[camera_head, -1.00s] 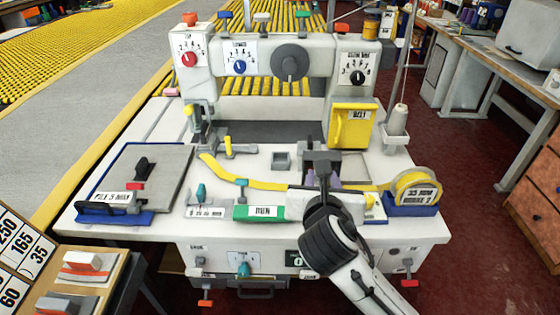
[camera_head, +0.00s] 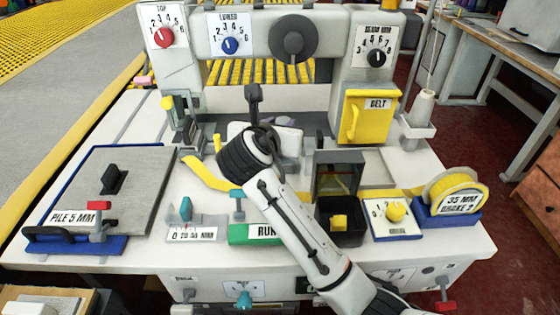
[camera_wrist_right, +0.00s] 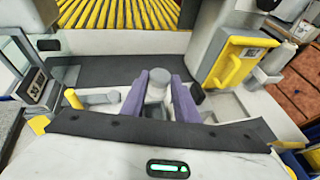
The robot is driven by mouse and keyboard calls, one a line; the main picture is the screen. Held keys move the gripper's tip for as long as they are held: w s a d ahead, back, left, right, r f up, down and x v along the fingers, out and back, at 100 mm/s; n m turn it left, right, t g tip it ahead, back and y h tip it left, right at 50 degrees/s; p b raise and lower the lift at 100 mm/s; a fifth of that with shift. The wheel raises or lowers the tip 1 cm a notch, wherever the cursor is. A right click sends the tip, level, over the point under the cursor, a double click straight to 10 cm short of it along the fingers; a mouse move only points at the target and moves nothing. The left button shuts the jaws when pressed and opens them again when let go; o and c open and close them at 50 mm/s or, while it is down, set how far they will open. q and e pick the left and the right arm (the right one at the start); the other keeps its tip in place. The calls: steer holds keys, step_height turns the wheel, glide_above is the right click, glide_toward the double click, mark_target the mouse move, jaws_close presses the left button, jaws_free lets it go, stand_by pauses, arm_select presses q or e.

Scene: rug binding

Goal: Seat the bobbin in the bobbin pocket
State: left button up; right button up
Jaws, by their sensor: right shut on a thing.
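The bobbin (camera_wrist_right: 156,88) is a small pale grey cylinder, upright between the two purple fingers of my right gripper (camera_wrist_right: 160,98) in the right wrist view. The fingers are shut on it. In the head view my right gripper (camera_head: 270,138) is over the machine bed, left of the open dark box, and its black wrist hides the bobbin and most of the fingers. The bobbin pocket is hidden behind my right arm in the head view. I cannot tell whether the bobbin touches the pocket. My left gripper is not in view.
The dark box (camera_head: 352,236) with its lid up holds a yellow block (camera_head: 339,222). A yellow tape roll (camera_head: 455,190) stands right of it. The machine's upper arm (camera_head: 275,38) spans behind, with a yellow belt cover (camera_head: 368,122) at right. A grey pile plate (camera_head: 125,190) lies left.

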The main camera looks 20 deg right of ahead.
step_height(320, 180, down, 8)
steer(key=shift+s+f+b, duration=0.1)
steer(key=shift+f+b, duration=0.1)
steer(key=shift+b, duration=0.55)
steer(key=o, duration=1.1)
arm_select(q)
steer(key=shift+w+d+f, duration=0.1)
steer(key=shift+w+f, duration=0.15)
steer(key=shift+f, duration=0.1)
